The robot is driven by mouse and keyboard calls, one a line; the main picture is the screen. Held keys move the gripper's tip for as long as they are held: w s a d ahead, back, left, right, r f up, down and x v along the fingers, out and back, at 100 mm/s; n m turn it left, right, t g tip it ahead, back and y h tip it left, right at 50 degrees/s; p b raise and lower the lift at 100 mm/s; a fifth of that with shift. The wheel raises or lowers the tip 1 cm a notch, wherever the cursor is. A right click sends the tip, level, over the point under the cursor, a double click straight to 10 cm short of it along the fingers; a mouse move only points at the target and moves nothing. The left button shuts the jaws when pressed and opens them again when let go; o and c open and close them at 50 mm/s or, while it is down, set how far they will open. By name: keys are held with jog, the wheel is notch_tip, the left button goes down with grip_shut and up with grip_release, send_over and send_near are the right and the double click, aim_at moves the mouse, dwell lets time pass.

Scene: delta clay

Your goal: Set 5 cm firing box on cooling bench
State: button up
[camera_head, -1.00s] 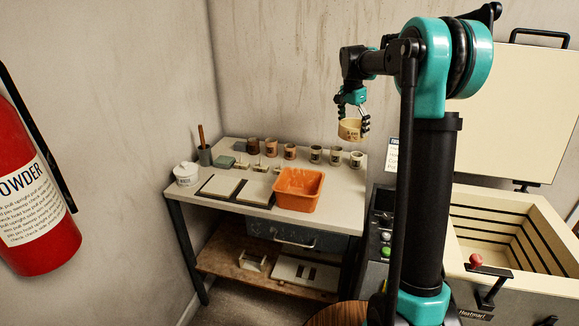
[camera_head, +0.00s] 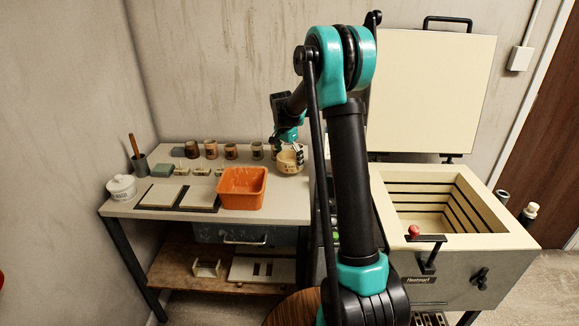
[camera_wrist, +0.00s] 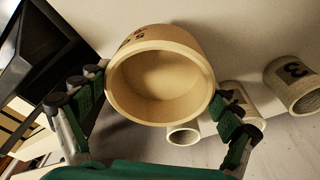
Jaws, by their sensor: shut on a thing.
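The firing box is a round, cream, open-topped box (camera_head: 291,163) with dark marks on its side. My gripper (camera_head: 288,153) is shut on it and holds it over or just at the right back corner of the cooling bench (camera_head: 125,209); I cannot tell whether it touches the top. In the wrist view the box (camera_wrist: 160,85) is large, its empty inside facing the camera, with a finger of my gripper on each side. The box hides part of the bench and cups behind it.
Several small cups (camera_head: 211,149) line the back of the bench. An orange tub (camera_head: 242,188), flat slabs (camera_head: 163,196) and a white lidded jar (camera_head: 122,188) stand left of the box. An open kiln (camera_head: 475,236) is right of my arm. A numbered cup (camera_wrist: 292,85) shows close by.

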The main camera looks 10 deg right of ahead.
jog(key=shift+f, duration=1.45)
jog(key=o, duration=1)
jog(key=shift+f, duration=0.1)
jog(key=r, duration=0.4)
jog(key=a+r, duration=0.1)
jog(key=r, duration=0.3)
jog(key=s+r, duration=0.1)
jog(key=r, duration=0.3)
jog(key=shift+a, duration=0.25)
